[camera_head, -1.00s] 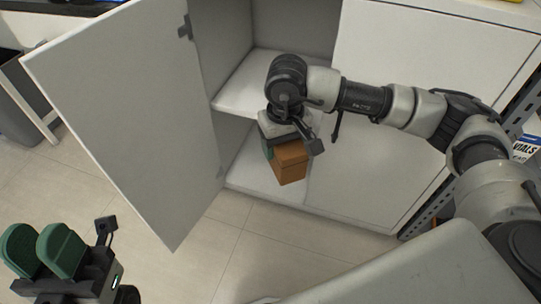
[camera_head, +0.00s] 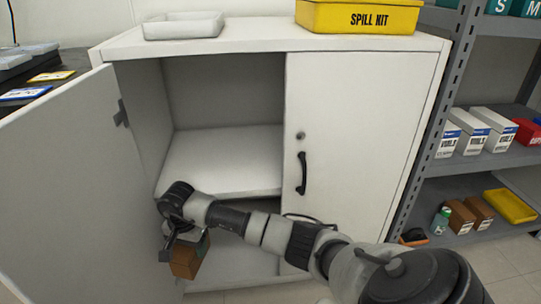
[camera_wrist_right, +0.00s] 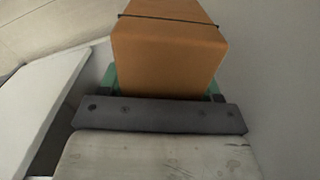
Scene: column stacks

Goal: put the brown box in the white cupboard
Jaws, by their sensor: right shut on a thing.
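The white cupboard (camera_head: 365,130) stands ahead with its left door (camera_head: 75,190) swung open and its right door shut. Inside the open half is a middle shelf (camera_head: 225,160), with an empty top space above it and a lower space below. My right gripper (camera_head: 190,243) is shut on the brown box (camera_head: 186,262) at the front of the lower space, below the shelf level. In the right wrist view the brown box (camera_wrist_right: 168,50) sits between the green finger pads, with a dark line around it. My left gripper is not in view.
A white tray (camera_head: 184,25) and a yellow spill kit (camera_head: 358,16) stand on the cupboard top. Metal shelving (camera_head: 480,165) with white boxes, brown boxes and a yellow tray stands at the right. A dark counter (camera_head: 45,90) is behind the open door.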

